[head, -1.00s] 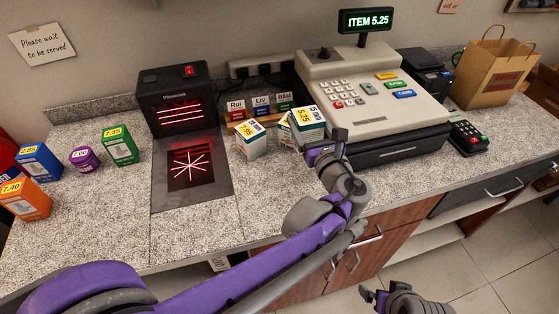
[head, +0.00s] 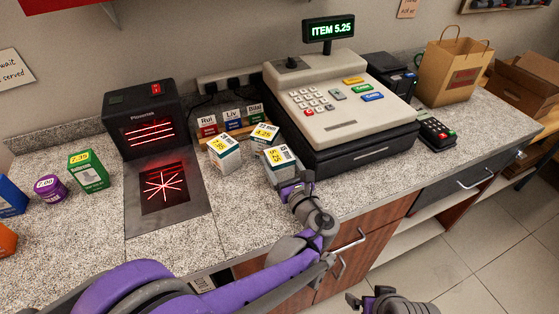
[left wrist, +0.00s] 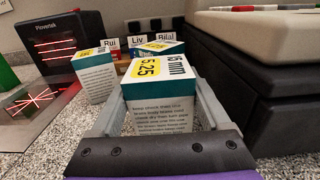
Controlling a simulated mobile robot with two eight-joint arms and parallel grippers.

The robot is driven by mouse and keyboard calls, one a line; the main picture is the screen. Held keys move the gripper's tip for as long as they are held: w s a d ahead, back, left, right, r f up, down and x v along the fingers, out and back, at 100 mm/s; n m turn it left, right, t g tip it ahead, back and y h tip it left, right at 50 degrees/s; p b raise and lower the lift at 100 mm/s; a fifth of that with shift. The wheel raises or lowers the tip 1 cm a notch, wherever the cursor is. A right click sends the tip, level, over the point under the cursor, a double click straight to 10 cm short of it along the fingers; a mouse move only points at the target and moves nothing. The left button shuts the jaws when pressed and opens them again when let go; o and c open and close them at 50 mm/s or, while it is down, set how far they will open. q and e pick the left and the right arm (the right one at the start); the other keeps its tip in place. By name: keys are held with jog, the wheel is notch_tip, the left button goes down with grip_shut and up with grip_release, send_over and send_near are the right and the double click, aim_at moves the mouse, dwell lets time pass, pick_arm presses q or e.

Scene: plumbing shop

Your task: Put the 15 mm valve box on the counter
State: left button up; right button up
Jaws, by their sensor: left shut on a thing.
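My left gripper (head: 293,189) is shut on the 15 mm valve box (head: 279,157), a white and teal carton with a yellow 5.25 label. In the left wrist view the box (left wrist: 152,97) stands roughly upright between both fingers (left wrist: 155,118), its "15 mm" print readable.
Two similar boxes, one on the left (head: 224,153) and one behind (head: 264,135), stand close to the held box. The cash register (head: 340,110) is at its right. The scanner (head: 152,120) stands left, with bare counter in front.

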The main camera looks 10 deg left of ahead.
pick_arm(q)
jog(key=shift+f, duration=0.15)
jog(key=o, duration=1.5)
jog(key=shift+s+d+r, duration=0.1)
jog(key=shift+r, duration=0.1)
jog(key=b+v, duration=0.1)
jog(key=v, duration=1)
jog(key=shift+s+d, duration=0.15)
jog(key=shift+s, duration=0.2)
